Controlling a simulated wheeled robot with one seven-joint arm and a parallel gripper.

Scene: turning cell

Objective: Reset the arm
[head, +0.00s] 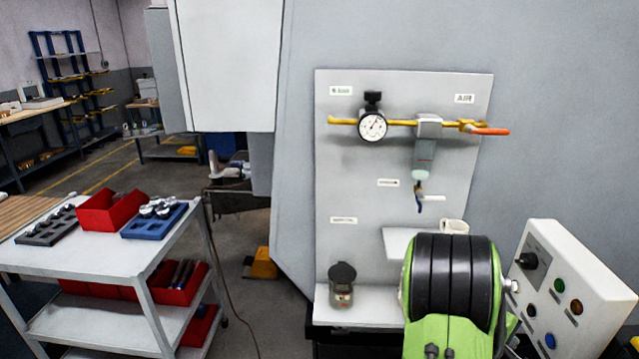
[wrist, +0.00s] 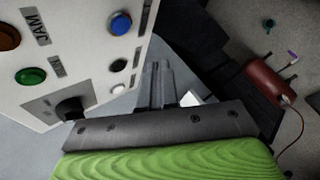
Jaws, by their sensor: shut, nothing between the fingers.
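My gripper (wrist: 158,75) shows in the wrist view, its two grey fingers together with nothing between them. It is close beside the white control box (wrist: 75,55), apart from it as far as I can tell. In the head view my green and black arm rises at the lower right, in front of the panel and left of the control box (head: 577,290). The gripper itself is hidden there.
A grey panel (head: 350,215) carries a gauge (head: 372,125), an air valve with an orange handle (head: 490,131), a cup (head: 454,227) and a dark-lidded jar (head: 342,285). A cart (head: 95,258) with red bins and trays stands left. Floor between is partly clear.

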